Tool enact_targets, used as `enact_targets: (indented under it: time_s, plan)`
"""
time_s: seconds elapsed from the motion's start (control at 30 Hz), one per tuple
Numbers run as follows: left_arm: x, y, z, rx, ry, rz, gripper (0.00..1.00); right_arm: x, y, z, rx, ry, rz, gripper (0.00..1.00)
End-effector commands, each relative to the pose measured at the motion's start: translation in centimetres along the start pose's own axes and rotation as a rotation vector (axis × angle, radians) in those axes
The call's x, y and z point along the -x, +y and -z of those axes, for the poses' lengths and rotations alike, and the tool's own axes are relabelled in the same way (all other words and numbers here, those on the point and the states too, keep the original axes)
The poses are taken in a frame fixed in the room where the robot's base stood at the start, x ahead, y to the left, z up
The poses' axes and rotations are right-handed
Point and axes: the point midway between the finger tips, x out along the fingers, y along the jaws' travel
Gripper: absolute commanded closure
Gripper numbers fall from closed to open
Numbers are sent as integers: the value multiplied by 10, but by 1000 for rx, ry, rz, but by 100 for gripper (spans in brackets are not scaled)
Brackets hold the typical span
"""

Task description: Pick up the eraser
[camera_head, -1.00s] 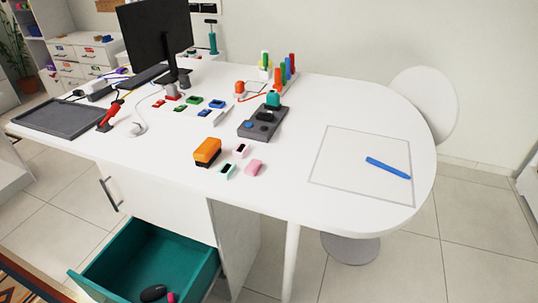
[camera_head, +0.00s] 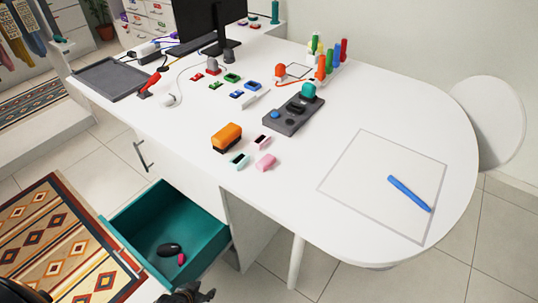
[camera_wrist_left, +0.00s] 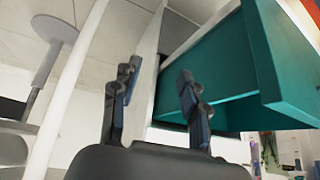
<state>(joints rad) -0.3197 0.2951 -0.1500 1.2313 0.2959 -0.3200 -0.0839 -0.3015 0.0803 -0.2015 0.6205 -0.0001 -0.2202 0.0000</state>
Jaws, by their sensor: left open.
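An orange block with a black base (camera_head: 227,137), which looks like a board eraser, sits near the front edge of the white table (camera_head: 330,120). Beside it lie three small blocks: a pale pink one with a dark top (camera_head: 262,142), a mint one with a dark top (camera_head: 240,160) and a pink one (camera_head: 265,162). I cannot tell which is meant as the eraser. My left gripper (camera_head: 195,294) is at the bottom edge, low in front of the open teal drawer (camera_head: 205,245). In the left wrist view its fingers (camera_wrist_left: 158,76) are apart and empty, close to the drawer. My right gripper is not seen.
The drawer sticks out and holds a black object (camera_head: 169,249) and a small pink one (camera_head: 181,259). A grey device (camera_head: 292,115), several coloured blocks, a monitor (camera_head: 208,20) and a blue marker (camera_head: 409,193) are on the table. The table's right front is mostly free.

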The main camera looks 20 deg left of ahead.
Motion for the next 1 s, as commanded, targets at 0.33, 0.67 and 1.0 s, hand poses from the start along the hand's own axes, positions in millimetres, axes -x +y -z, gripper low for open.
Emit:
enact_targets:
  time_s: [0.33,0.67,1.0]
  plan:
    - [172,-5,264,-73,416,-127,56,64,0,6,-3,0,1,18]
    - [292,39,361,-168,611,-270,56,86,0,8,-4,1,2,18]
    - [253,57,395,-168,621,-275,56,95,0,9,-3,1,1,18]
